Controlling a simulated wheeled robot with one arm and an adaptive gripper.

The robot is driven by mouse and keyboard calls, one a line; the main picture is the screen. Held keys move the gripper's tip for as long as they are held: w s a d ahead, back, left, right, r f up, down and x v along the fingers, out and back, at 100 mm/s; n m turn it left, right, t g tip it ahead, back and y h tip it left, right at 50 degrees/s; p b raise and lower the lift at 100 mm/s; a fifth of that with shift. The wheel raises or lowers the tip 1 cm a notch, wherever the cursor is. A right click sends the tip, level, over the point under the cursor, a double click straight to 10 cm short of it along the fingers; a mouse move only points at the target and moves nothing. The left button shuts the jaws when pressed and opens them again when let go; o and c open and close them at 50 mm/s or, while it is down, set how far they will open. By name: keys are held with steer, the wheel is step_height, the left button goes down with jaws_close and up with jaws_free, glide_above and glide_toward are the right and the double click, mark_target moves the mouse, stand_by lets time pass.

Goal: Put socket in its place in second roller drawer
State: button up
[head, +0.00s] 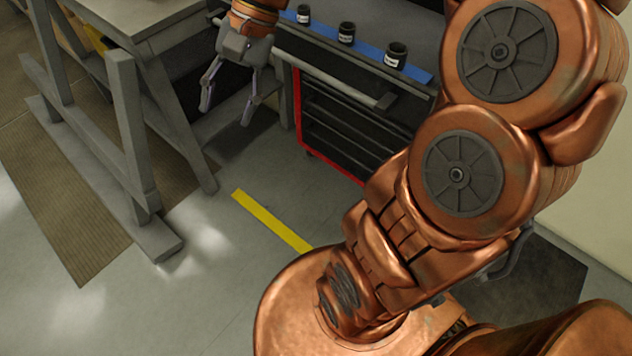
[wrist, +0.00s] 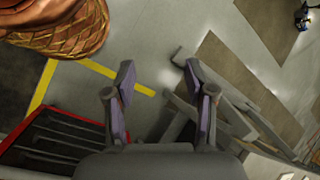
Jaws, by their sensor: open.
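Three black sockets with pale labels stand upright on a blue mat (head: 325,30) on top of the roller cabinet: a left socket (head: 303,14), a middle socket (head: 346,33) and a right socket (head: 396,54). The roller cabinet (head: 330,125) has a red frame and dark drawer fronts, and its red edge also shows in the wrist view (wrist: 75,115). I cannot tell that any drawer is open. My gripper (head: 227,112) is open and empty, pointing down in front of and left of the cabinet.
A grey workbench with sturdy legs (head: 130,130) stands at left, close to my gripper. A brown floor mat (head: 60,190) lies under it. A yellow floor line (head: 270,220) crosses the clear grey floor in front of the cabinet.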

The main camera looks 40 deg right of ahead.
steer(key=s+d+f+n+h, duration=0.2)
steer(key=s+f, duration=0.3)
steer(key=s, duration=0.3)
steer(key=s+d+f+n+g+h, duration=0.1)
steer(key=s+d+f+n+h, duration=0.2)
steer(key=s, duration=0.6)
step_height(320, 180, down, 3)
steer(key=n+h, duration=0.1)
steer(key=n, duration=0.1)
steer(key=shift+s+n, duration=0.3)
steer(key=shift+a, duration=0.1)
